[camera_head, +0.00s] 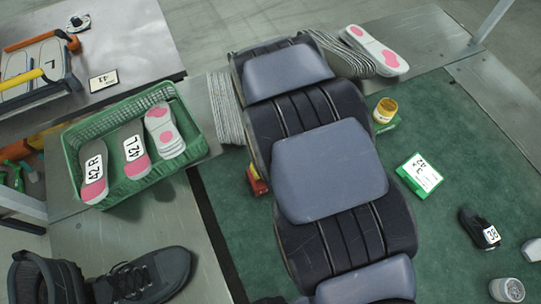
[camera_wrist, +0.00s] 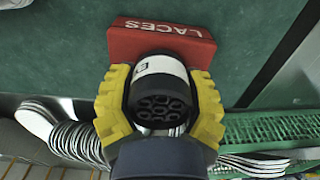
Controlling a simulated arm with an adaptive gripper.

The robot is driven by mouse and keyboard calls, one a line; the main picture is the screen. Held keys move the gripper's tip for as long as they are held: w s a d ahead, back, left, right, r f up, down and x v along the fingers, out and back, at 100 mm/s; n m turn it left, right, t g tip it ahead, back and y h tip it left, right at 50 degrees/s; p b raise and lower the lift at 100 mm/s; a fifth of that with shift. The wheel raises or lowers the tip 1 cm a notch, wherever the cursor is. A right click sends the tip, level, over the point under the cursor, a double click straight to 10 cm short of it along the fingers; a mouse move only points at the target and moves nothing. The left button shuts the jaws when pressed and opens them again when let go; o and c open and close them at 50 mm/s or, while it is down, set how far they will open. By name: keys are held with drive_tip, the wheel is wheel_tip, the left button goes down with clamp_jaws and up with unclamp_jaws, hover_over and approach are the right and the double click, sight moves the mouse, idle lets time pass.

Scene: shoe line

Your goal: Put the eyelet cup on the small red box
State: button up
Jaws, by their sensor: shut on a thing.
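The eyelet cup (camera_wrist: 160,88) is dark with a white labelled band and a face of several round holes. In the wrist view it sits between the yellow fingers of my gripper (camera_wrist: 160,105), which is shut on it. The small red box (camera_wrist: 160,35), marked LACES, lies just beyond the cup, and the cup overlaps its near side in the picture. I cannot tell whether the cup touches the box. In the head view a part of the red box (camera_head: 260,186) shows at the left edge of my arm, which hides the cup and most of my gripper.
A green basket (camera_head: 75,150) with insoles stands at the left, and stacked insoles (camera_head: 226,110) lie near my arm.

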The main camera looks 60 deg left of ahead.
drive_tip(key=shift+f, duration=0.25)
drive_tip(key=o, duration=1.2)
drive_tip(key=shift+f, duration=0.1)
